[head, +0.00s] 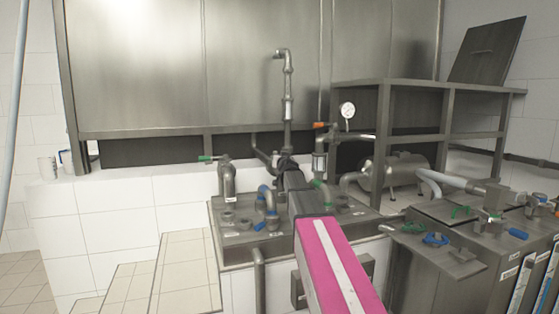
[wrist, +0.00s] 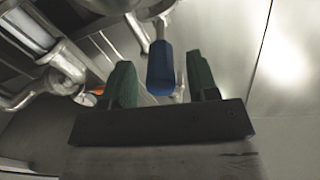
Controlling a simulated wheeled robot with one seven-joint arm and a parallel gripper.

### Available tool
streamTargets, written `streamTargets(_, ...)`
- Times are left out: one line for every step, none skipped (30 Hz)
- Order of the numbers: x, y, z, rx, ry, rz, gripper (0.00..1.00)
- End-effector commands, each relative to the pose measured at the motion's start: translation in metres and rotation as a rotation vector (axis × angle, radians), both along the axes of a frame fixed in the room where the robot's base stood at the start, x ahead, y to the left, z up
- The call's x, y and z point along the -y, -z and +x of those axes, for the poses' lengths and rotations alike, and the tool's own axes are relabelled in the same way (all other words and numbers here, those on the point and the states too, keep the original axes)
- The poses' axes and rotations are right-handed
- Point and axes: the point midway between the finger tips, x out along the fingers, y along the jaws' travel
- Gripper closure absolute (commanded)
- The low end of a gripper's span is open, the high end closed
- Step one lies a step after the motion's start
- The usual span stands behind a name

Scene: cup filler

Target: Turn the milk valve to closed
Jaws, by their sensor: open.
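My gripper (wrist: 161,78) is open in the wrist view, with one green finger on each side. A blue valve handle (wrist: 160,68) shows in the gap between the fingers, with visible space on both sides. It joins a metal fitting above it. I cannot tell how deep the handle sits between the fingers. No readable label shows which valve is the milk valve. In the head view my pink arm reaches over the metal counter (head: 232,247) to the pipework, and my fingertips cannot be made out there.
An orange handle (head: 321,125) is beside a round gauge (head: 347,110). A green handle (head: 207,158) is on a pipe at left. Blue handles (head: 265,190) stand on the counter. A metal frame (head: 448,86) and a tank (head: 402,172) stand at right. White tiled steps (head: 128,285) are at front left.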

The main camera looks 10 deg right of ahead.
Motion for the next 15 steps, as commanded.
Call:
streamTargets(0.000, 0.000, -0.011, 0.000, 0.000, 0.000, 0.46)
streamTargets(0.000, 0.001, -0.016, 0.000, 0.000, 0.000, 0.46)
streamTargets(0.000, 0.001, -0.024, 0.000, 0.000, 0.000, 0.46)
streamTargets(0.000, 0.001, -0.029, 0.000, 0.000, 0.000, 0.46)
streamTargets(0.000, 0.001, -0.035, 0.000, 0.000, 0.000, 0.46)
streamTargets(0.000, 0.001, -0.043, 0.000, 0.000, 0.000, 0.46)
streamTargets(0.000, 0.001, -0.049, 0.000, 0.000, 0.000, 0.46)
streamTargets(0.000, 0.001, -0.055, 0.000, 0.000, 0.000, 0.46)
streamTargets(0.000, 0.001, -0.063, 0.001, 0.000, 0.000, 0.46)
streamTargets(0.000, 0.001, -0.068, 0.001, 0.001, 0.000, 0.46)
streamTargets(0.000, 0.001, -0.073, 0.001, 0.001, 0.000, 0.46)
streamTargets(0.000, 0.000, -0.079, 0.001, 0.001, 0.000, 0.46)
streamTargets(0.000, 0.000, -0.082, 0.001, 0.001, 0.000, 0.46)
streamTargets(0.000, 0.000, -0.085, 0.001, 0.001, 0.000, 0.46)
streamTargets(0.000, 0.000, -0.088, 0.001, 0.001, 0.000, 0.46)
